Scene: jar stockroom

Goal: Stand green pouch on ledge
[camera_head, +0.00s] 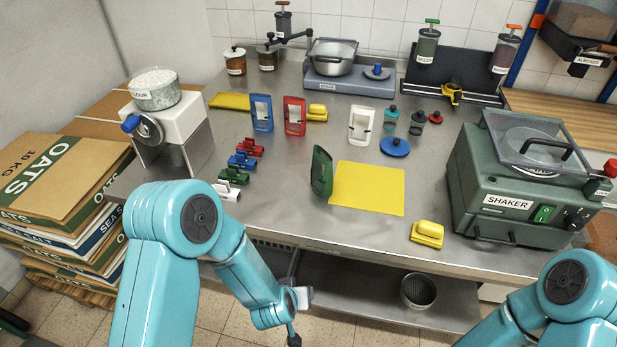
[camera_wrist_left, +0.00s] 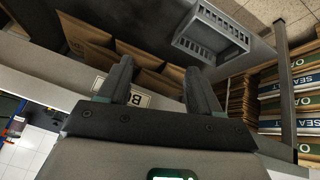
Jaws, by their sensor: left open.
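The green pouch (camera_head: 322,172) stands on the steel worktop, leaning slightly, at the left edge of a flat yellow sheet (camera_head: 369,188). Nothing holds it. I cannot tell for certain which surface is the ledge; a black rack with a low front strip (camera_head: 452,94) stands at the back right. My left gripper (camera_wrist_left: 157,88) is open and empty in the left wrist view, its two dark fingers apart. In the head view the left arm's end hangs in front of the worktop's front edge, below and left of the pouch. My right gripper is out of the head view.
Blue (camera_head: 261,113), red (camera_head: 294,116) and white (camera_head: 362,125) upright holders stand behind the pouch. Several coloured clips lie to its left. A yellow block (camera_head: 427,233) lies at the front, left of the green shaker (camera_head: 520,190). OATS boxes (camera_head: 55,180) are stacked at left.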

